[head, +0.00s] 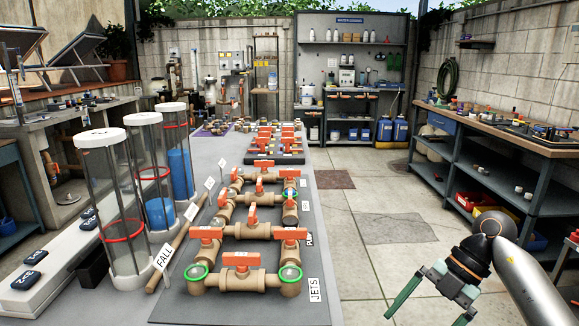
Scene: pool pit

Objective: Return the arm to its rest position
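My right gripper (431,299) is in the lower right of the head view, over the paved floor and to the right of the long table. Its two green-tipped fingers are spread wide apart with nothing between them. My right arm (531,281) comes in from the bottom right corner. It is apart from the table and from the shelves behind it. My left gripper and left arm do not show.
A long grey table (201,170) holds tan pipes with orange valve handles (242,259). Tall clear cylinders (111,205) stand at its left. A workbench (495,130) with shelves lines the right wall. The paved floor (385,215) between them is clear.

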